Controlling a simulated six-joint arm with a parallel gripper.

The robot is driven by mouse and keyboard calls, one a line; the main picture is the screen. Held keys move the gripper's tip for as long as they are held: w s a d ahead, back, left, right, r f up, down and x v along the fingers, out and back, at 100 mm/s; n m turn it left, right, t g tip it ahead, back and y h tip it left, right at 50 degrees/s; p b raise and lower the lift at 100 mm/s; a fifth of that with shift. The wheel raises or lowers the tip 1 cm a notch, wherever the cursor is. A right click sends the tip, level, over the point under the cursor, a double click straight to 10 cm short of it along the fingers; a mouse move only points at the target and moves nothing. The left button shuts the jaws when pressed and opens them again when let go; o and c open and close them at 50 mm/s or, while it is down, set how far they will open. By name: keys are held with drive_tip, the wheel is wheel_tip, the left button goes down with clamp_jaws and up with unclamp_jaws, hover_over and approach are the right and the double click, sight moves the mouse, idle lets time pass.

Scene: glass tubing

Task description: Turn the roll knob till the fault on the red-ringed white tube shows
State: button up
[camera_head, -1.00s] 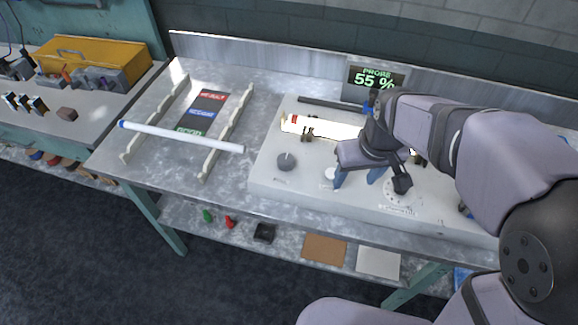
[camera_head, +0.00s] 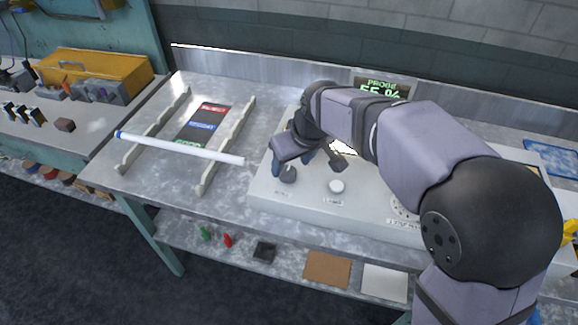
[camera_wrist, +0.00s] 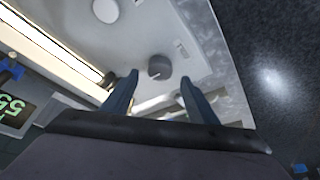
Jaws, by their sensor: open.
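A dark round knob (camera_head: 288,174) with a pale pointer mark stands at the left end of the pale console; I take it for the roll knob. In the wrist view the knob (camera_wrist: 160,67) lies between and just beyond the two blue fingertips. My gripper (camera_head: 293,166) is open and empty, close over the knob; contact cannot be told. The lit white tube on the console is mostly behind my arm, with a bright piece (camera_head: 343,149) showing. It appears as a glowing strip (camera_wrist: 55,47) in the wrist view. Its red ring and any fault are not visible now.
A white button (camera_head: 337,186) and a dial sit right of the knob. The probe display (camera_head: 381,88) reads 55 %, partly covered. A blue-ended white tube (camera_head: 180,147) lies across the rack (camera_head: 206,178) at left, near coloured labels. A yellow toolbox (camera_head: 95,68) stands farther left.

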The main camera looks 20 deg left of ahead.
sight(288, 171)
drive_tip(key=shift+p+x, duration=0.3)
drive_tip(key=shift+x, duration=1.6)
drive_tip(key=c, duration=1)
drive_tip(key=n, duration=0.1)
drive_tip(key=n+b, duration=0.1)
drive_tip(key=shift+w+d+f+n+g+y, duration=0.1)
drive_tip(key=shift+f+n+g+y, duration=0.05)
drive_tip(key=shift+n+g+y, duration=0.2)
drive_tip(key=shift+n+g+b, duration=0.45)
drive_tip(key=shift+n+b, duration=0.25)
drive_tip(key=shift+n, duration=0.35)
